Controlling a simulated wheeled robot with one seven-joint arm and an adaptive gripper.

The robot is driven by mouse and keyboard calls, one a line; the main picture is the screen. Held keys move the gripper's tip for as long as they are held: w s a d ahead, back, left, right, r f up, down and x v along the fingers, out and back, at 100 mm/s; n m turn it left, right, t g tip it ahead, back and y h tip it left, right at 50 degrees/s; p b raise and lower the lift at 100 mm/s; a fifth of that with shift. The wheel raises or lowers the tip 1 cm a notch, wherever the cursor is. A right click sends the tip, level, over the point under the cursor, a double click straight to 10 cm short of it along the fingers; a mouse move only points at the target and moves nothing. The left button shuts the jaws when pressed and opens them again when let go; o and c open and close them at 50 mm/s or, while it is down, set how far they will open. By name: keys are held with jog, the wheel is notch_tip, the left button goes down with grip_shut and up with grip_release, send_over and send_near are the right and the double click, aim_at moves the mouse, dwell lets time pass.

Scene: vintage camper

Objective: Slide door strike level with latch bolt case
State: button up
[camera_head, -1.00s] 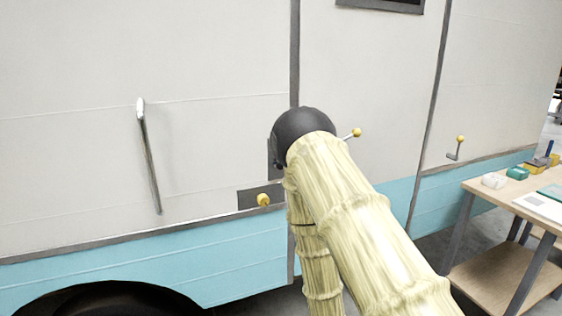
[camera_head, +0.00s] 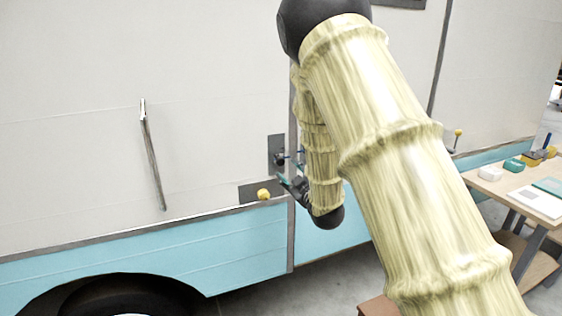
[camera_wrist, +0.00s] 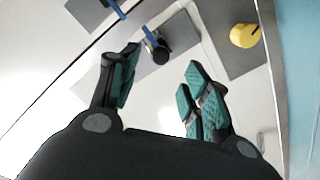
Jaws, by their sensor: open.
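A grey plate (camera_head: 276,143) with a black knob (camera_head: 279,160) is on the camper wall just left of the vertical seam. In the wrist view the black knob (camera_wrist: 160,55) carries a blue bar. Across the seam is a second grey plate (camera_wrist: 88,12) with another blue bar (camera_wrist: 115,8). Which is strike and which is bolt case I cannot tell for sure, nor whether the bars are exactly level. My gripper (camera_wrist: 161,62) is open, with teal pads on either side of the black knob, apparently not gripping it. In the head view my gripper (camera_head: 291,180) is just below the knob.
A yellow knob (camera_wrist: 243,36) on a horizontal grey plate (camera_head: 250,193) is close to my gripper. A long handle (camera_head: 152,155) is further left on the wall. A workbench (camera_head: 505,185) with small items stands right.

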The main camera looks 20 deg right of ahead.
aim_at(282, 163)
jog(key=w+p, duration=0.2)
jog(key=w, duration=0.7)
jog(key=shift+a+p, duration=0.2)
jog(key=shift+p, duration=0.2)
grip_shut()
